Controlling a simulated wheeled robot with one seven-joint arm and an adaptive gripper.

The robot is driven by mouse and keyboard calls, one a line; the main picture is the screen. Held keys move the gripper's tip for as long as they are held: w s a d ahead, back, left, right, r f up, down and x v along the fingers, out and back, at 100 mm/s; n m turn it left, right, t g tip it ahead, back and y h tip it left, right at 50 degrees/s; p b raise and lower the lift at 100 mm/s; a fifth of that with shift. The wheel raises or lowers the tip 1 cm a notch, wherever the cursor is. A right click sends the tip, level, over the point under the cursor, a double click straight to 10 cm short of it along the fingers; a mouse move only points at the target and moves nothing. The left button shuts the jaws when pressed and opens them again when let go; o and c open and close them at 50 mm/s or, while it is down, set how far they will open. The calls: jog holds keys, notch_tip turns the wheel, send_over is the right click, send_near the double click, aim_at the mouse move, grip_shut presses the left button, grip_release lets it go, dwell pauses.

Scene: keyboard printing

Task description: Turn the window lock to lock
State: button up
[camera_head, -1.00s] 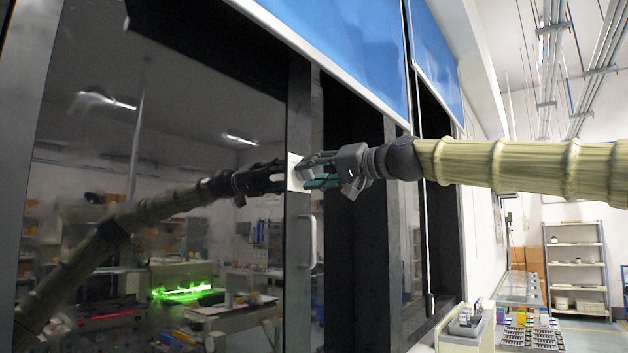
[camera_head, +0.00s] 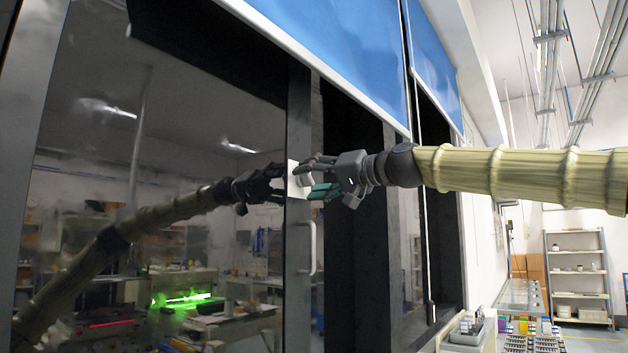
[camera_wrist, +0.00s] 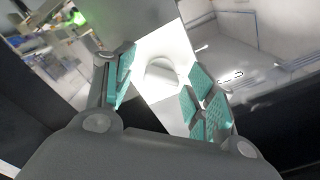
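The window lock (camera_wrist: 161,74) is a white round knob with a raised grip, on a white plate (camera_wrist: 176,40) fixed to the window frame. In the wrist view it lies between and just beyond the teal pads of my gripper (camera_wrist: 160,92), which are spread apart on either side of it. I see no pad touching it. In the head view, my gripper (camera_head: 312,178) is at the white plate (camera_head: 293,178) on the dark frame, and its fingers partly hide the lock.
A white vertical handle (camera_head: 313,247) is on the frame just below my gripper. The dark glass (camera_head: 200,110) at the left reflects my arm and the room. Blue blinds (camera_head: 340,45) hang above. Shelves (camera_head: 577,275) stand far off at the right.

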jog(key=shift+s+d+r, duration=0.1)
jog(key=v, duration=1.2)
dwell(0.7)
